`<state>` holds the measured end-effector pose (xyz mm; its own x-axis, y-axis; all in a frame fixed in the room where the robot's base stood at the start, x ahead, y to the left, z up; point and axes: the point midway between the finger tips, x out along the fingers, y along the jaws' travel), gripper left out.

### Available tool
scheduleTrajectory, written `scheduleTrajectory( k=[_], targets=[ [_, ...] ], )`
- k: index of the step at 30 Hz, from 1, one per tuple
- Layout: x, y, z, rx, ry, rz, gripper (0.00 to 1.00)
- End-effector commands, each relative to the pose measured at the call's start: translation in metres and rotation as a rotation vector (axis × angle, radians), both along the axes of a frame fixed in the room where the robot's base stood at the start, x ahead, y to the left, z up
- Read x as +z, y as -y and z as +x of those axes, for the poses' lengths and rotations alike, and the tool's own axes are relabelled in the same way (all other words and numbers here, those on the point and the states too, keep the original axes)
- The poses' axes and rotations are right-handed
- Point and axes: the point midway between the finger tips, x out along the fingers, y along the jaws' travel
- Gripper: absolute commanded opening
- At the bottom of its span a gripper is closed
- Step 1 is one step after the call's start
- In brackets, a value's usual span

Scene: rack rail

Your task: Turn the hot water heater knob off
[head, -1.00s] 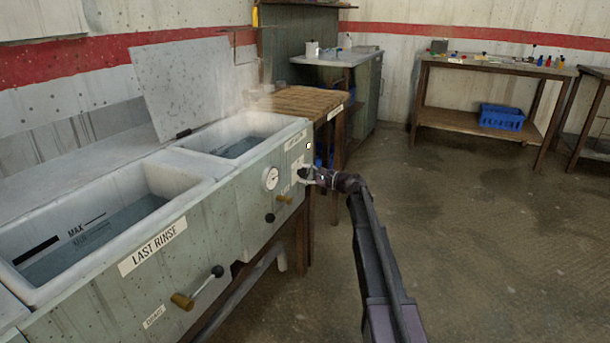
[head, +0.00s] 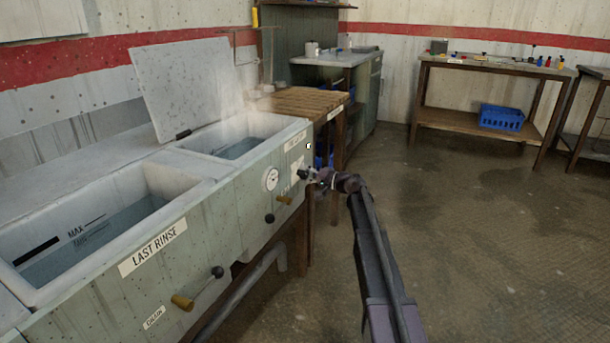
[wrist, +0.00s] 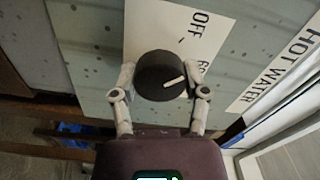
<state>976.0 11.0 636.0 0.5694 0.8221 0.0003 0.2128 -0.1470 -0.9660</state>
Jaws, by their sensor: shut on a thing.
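The heater knob (wrist: 161,77) is a round black dial with a white pointer line. It sits on a white plate (wrist: 165,25) marked OFF, with more lettering partly hidden, in the wrist view. The pointer is on the knob's lower right and is not at the OFF mark. My gripper (wrist: 160,82) has one finger on each side of the knob and is shut on it. In the head view my gripper (head: 312,175) is at the right end of the sink unit's front panel, and the knob is too small to make out clearly there.
A HOT WATER label (wrist: 285,65) is beside the plate. The sink unit front (head: 215,235) carries a gauge (head: 271,179) and drain levers. A steaming basin (head: 290,124) is above. Open floor (head: 470,240) lies to the right; a wooden table (head: 300,97) stands behind.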

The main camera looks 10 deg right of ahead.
Motion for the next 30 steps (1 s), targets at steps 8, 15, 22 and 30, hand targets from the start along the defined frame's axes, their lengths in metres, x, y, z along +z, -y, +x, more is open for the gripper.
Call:
scheduleTrajectory(
  k=[8, 15, 22, 30],
  targets=[
    [0.0007, -0.0007, 0.0007, -0.001, 0.157, -0.107, 0.11],
    [0.0008, -0.0008, 0.0007, -0.001, 0.218, -0.151, 0.11],
    [0.0007, -0.0007, 0.0006, -0.001, 0.23, -0.159, 0.11],
    [0.0006, -0.0006, 0.0004, 0.0, 0.229, -0.158, 0.74]
  ],
)
